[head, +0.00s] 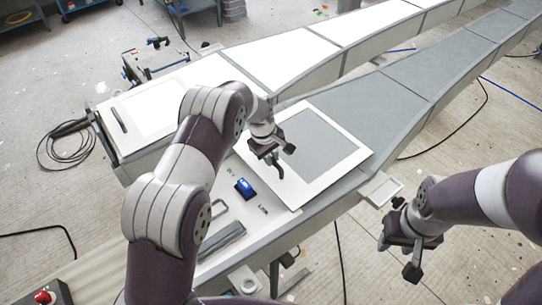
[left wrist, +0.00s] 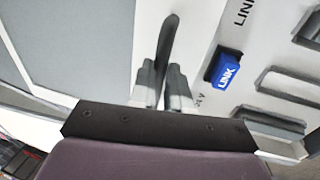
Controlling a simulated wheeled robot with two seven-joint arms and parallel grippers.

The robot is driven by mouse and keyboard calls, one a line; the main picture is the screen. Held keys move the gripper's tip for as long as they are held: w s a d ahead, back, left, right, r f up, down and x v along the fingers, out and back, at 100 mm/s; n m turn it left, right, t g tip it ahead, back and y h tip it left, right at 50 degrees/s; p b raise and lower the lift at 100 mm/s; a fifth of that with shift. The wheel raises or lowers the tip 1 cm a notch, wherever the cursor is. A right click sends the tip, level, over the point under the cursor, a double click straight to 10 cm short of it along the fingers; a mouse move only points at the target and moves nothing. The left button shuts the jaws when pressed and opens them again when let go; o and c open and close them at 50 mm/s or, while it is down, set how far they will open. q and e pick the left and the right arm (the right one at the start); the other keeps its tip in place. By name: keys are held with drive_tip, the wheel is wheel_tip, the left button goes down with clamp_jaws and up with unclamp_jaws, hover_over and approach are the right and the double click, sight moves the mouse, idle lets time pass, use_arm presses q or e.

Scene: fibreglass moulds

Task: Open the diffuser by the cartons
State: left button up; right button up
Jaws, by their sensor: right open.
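A pale-framed diffuser panel with a grey window (head: 322,143) is on the near end of the grey long body. It sits askew to that body's edges and looks tilted; I cannot tell how far it is raised. Its dark handle (head: 281,170) is at the left side of the frame. My left gripper (head: 273,150) is at this handle. In the left wrist view the handle (left wrist: 167,45) runs down between the close-set fingers (left wrist: 162,88), which look shut on it. My right gripper (head: 400,245) is open and empty, right of the body. I see no cartons.
A second long body with a white panel (head: 155,108) and dark handle (head: 118,120) lies to the left. A blue LINK connector (head: 244,187) sits near my left gripper, also in the left wrist view (left wrist: 224,72). Cables (head: 62,135) lie on the floor. A red button (head: 43,297) is bottom left.

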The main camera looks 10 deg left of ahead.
use_arm(q)
drive_tip(key=o, duration=0.3)
drive_tip(key=shift+o, duration=0.2)
drive_tip(key=shift+w+a+f, duration=0.1)
drive_tip(key=shift+r, duration=0.25)
wheel_tip(320, 180, up, 12)
drive_tip(key=s+a+b, duration=0.1)
drive_tip(key=b, duration=0.2)
drive_tip(key=shift+s+a+b, duration=0.3)
drive_tip(key=shift+s, duration=0.1)
